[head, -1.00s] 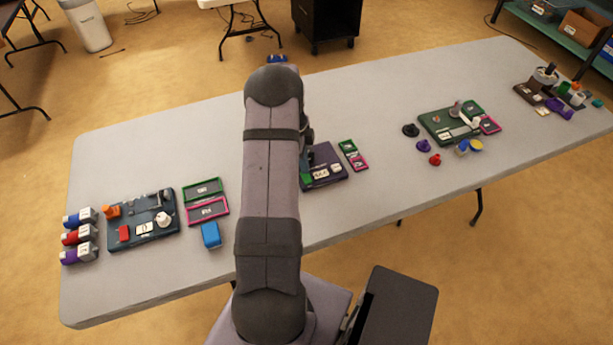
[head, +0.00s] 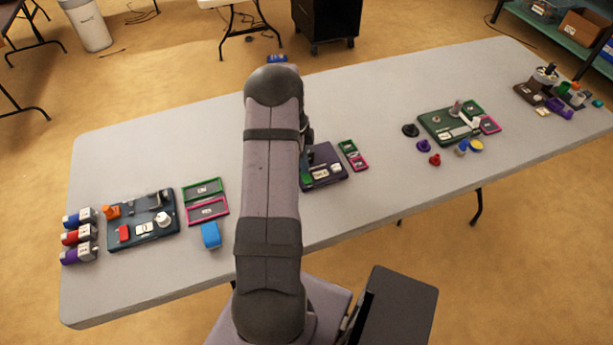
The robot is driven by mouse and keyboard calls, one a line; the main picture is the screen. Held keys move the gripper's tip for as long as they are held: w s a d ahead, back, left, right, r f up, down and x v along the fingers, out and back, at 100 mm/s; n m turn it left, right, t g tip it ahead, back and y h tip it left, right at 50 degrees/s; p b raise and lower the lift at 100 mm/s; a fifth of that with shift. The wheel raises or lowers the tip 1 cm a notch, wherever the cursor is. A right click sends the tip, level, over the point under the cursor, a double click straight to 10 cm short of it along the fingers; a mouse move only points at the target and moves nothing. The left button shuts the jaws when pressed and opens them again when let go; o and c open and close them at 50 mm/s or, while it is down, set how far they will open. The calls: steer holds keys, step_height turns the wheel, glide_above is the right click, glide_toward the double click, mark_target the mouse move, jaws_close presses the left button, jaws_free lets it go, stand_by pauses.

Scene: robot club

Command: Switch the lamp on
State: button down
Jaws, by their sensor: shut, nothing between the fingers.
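A dark purple board (head: 337,158) lies on the table just right of my arm, its left part hidden behind the arm. It carries a green part (head: 307,179) and white blocks (head: 320,172). A dark teal board (head: 150,196) at the left holds a red part (head: 124,233), an orange part (head: 111,212) and a white knob (head: 163,218). I cannot tell which part is the lamp or its switch, or whether any lamp is lit. My gripper is hidden behind my own arm; only a dark sliver shows at the arm's right edge.
Green (head: 203,188) and magenta (head: 208,210) trays and a blue block (head: 211,235) lie right of the teal board. A green board (head: 430,123) with loose knobs stands further right. A brown board (head: 527,94) is at the far right.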

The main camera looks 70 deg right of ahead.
steer(key=shift+f+b, duration=0.55)
steer(key=shift+f, duration=0.15)
stand_by(0.5)
steer(key=shift+r, duration=0.2)
step_height(320, 180, up, 7)
steer(key=p, duration=0.4)
steer(key=shift+f, duration=0.15)
stand_by(0.3)
stand_by(0.4)
